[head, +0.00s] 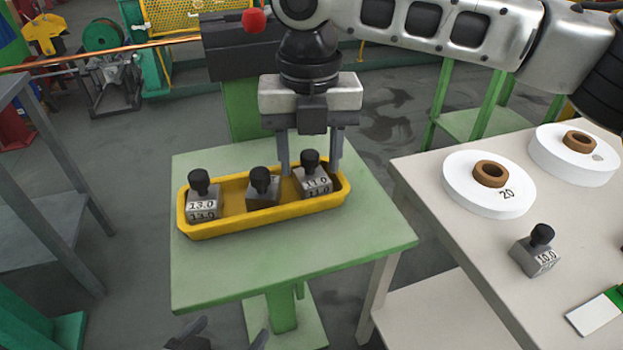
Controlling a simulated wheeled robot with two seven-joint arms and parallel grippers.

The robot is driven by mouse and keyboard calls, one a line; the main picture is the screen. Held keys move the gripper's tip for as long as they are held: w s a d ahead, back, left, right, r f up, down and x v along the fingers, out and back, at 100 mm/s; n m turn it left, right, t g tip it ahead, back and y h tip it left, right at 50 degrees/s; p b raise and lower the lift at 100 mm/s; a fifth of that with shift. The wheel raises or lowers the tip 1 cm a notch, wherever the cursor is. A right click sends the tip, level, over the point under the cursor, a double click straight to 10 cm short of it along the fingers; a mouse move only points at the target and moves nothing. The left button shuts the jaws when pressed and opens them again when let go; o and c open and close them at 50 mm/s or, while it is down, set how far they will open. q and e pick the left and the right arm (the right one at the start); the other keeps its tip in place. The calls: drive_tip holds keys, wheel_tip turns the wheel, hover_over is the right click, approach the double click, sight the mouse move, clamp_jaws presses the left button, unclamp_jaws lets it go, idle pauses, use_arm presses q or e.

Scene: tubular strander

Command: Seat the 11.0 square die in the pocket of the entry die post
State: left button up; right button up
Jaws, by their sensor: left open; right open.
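The die marked 11.0 (314,183), a grey block with a black knob, stands at the right end of a yellow tray (246,227). My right gripper (311,168) points down over it, open, its fingers on either side of the knob. I cannot tell whether they touch the die. My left gripper (222,338) is partly in view at the bottom edge, open and empty, in front of the green table. A dark block (240,58) on a green post stands behind the tray, partly hidden by my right gripper; no pocket can be made out.
The tray also holds a die marked 13.0 (203,204) and a middle die (262,190) on the green table (205,275). A white table (455,235) at right carries a 10.0 die (537,254) and white discs (489,184). A copper rod (130,49) runs across the back left.

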drive_tip(key=shift+f, duration=0.1)
drive_tip(key=shift+c, duration=0.3)
drive_tip(key=c, duration=1)
